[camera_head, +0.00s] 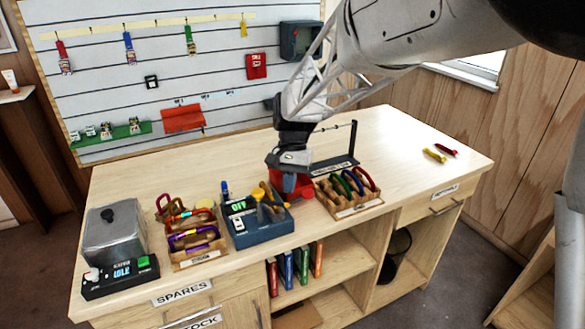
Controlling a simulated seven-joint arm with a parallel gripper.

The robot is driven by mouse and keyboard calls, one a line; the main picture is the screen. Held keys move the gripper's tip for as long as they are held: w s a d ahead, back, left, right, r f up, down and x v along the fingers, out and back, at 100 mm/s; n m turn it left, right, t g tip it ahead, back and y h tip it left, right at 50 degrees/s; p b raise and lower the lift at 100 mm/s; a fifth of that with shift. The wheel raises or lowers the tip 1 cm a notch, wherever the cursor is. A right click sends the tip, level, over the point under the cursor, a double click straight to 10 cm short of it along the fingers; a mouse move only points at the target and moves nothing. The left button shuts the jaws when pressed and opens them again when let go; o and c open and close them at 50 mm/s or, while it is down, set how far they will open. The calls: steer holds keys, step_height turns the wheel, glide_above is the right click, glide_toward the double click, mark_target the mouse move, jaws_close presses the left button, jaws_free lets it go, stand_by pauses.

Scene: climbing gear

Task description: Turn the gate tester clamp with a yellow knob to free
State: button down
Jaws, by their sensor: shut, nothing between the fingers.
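The gate tester (262,238) is a blue-grey box near the front middle of the bench. It has a lit green display (238,205), a small white switch block and a blue upright part at its left rear. Yellow-orange parts (262,195) show on its right half; the yellow knob and clamp are among them, but too small to tell apart or to read the clamp's position.
A tray of carabiners (200,255) stands left of the tester, and another tray (358,210) stands right of it. A grey metal box (110,240) and an idle display unit (122,280) are at far left. Two small pieces (434,154) lie on the clear right side.

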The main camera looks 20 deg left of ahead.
steer(key=shift+s+d+f, duration=0.1)
steer(key=shift+s+f, duration=0.1)
steer(key=shift+s, duration=1.1)
steer(key=shift+s+d+f, duration=0.1)
steer(key=shift+s, duration=0.65)
steer(key=shift+w, duration=0.55)
steer(key=w+v, duration=0.2)
steer(key=v, duration=0.9)
steer(key=shift+w, duration=0.3)
